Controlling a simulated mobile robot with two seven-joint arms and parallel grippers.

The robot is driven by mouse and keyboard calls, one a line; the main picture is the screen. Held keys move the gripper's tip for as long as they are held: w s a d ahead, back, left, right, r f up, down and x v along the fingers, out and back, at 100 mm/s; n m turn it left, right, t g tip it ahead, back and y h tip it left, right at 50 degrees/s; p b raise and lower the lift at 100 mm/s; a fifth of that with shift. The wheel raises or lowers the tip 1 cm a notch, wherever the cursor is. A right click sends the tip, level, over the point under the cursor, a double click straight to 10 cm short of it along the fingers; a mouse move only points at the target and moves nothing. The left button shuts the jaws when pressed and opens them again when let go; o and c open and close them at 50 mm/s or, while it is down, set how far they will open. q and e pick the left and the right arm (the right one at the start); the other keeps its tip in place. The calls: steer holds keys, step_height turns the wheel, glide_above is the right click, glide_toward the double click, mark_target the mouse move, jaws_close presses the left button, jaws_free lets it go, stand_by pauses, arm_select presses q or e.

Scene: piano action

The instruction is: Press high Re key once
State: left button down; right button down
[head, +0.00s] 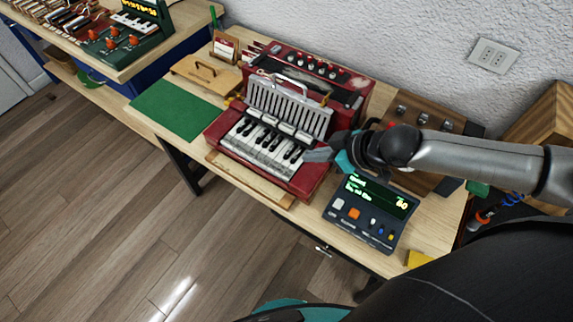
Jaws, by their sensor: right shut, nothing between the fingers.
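A red keyboard instrument (218,128) sits on the wooden table, with a row of white and black keys (262,146) along its front and a grey slatted panel behind them. The high Re key is not marked in a way I can read; the high keys lie toward the right end of the row. My right gripper (312,156) is shut and empty. It is over or beside the right end of the keys, and it hides part of that end. I cannot tell whether its tip touches a key. My left gripper is out of view.
A dark console with a lit display (372,204) stands right of the instrument. A wooden panel with knobs (433,120) is behind my right arm. Another table with a green device (122,40) is at upper left.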

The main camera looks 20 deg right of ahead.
stand_by(0.3)
steer(key=b+x, duration=0.2)
steer(key=x, duration=0.8)
steer(key=shift+w, duration=0.1)
step_height(320, 180, down, 3)
steer(key=shift+f+b, duration=0.15)
steer(key=shift+b, duration=0.35)
steer(key=shift+f, duration=0.35)
